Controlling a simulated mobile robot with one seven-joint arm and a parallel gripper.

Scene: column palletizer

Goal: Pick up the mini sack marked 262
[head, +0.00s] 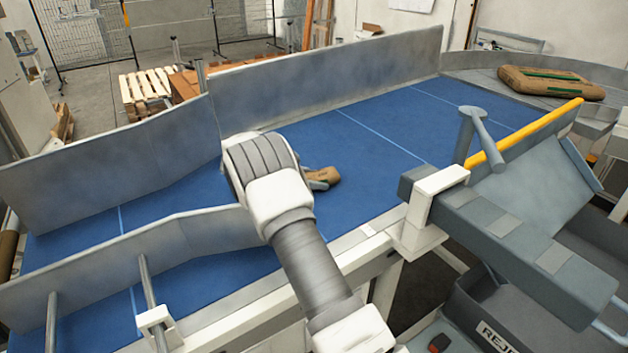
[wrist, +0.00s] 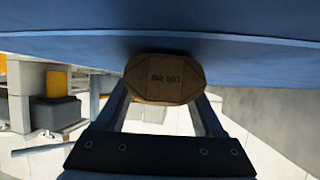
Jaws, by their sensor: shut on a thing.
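A small brown mini sack (head: 323,175) shows in the head view over the blue belt, just right of my wrist. The wrist view shows the end of this sack (wrist: 163,80) with small dark print, too blurred to read surely. My gripper (head: 313,184) is shut on the sack, one finger on each side in the wrist view (wrist: 163,103). My arm hides part of the sack in the head view. I cannot tell whether the sack touches the belt.
The blue belt (head: 375,147) has grey side walls (head: 330,75). A diverter arm with a yellow edge (head: 525,135) stands to the right. A grey reject bin (head: 495,335) is at the lower right. The belt around the sack is clear.

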